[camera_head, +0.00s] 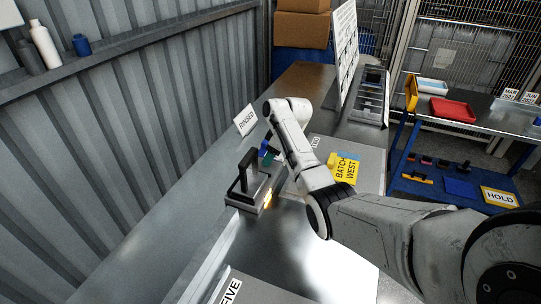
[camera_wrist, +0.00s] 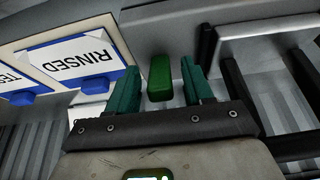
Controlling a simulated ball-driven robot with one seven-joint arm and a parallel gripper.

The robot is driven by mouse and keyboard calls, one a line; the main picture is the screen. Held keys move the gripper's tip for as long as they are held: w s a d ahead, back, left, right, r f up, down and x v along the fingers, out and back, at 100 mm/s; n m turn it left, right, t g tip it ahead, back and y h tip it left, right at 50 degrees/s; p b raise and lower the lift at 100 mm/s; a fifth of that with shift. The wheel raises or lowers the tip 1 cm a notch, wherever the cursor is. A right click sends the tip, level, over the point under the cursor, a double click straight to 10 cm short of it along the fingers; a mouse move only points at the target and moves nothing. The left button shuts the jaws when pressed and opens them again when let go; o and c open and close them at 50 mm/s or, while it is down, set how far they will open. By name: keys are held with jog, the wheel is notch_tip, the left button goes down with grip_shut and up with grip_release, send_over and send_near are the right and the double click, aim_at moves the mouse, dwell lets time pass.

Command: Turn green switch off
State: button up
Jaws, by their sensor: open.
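The green switch (camera_wrist: 160,78) shows in the wrist view as a small green block on a grey panel. My gripper (camera_wrist: 161,86) has two teal fingers, one on each side of the green switch, with a gap visible on both sides. The fingers are open and hold nothing. I cannot tell whether they touch the switch. In the head view my gripper (camera_head: 269,155) is small and partly hidden by my arm at the grey counter. The green switch cannot be made out in the head view.
A "RINSED" sign (camera_wrist: 80,62) with blue clips stands left of the gripper. A black-handled device (camera_head: 249,185) with an orange light stands close by on the counter (camera_head: 185,205). Corrugated wall is at left.

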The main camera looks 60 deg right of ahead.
jog(key=shift+w+f, duration=0.1)
jog(key=shift+f, duration=0.15)
grip_shut()
dwell(0.4)
